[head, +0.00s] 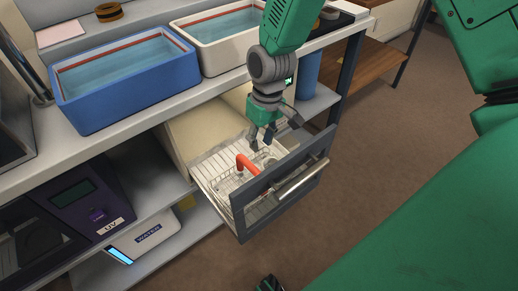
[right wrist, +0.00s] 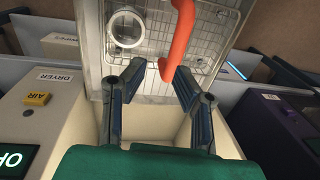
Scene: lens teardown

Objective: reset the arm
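My right gripper (head: 270,145) hangs over the pulled-out drawer (head: 285,185), fingers pointing down. In the right wrist view its fingers (right wrist: 158,78) are spread apart, with nothing held between them. A wire basket (head: 225,185) sits in the drawer and has a red handle (head: 246,163). In the right wrist view the red handle (right wrist: 180,40) is just beyond the fingertips, apart from them as far as I can tell. A clear, white-rimmed round piece (right wrist: 126,28) lies in the basket (right wrist: 210,40).
A blue tub (head: 125,85) and a white tub (head: 215,55) of liquid stand on the bench above. The drawer front with its bar handle (head: 300,180) juts into the room. A purple UV box (head: 85,200) and a WATER scale (head: 145,240) sit on the lower shelf. Floor at right is clear.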

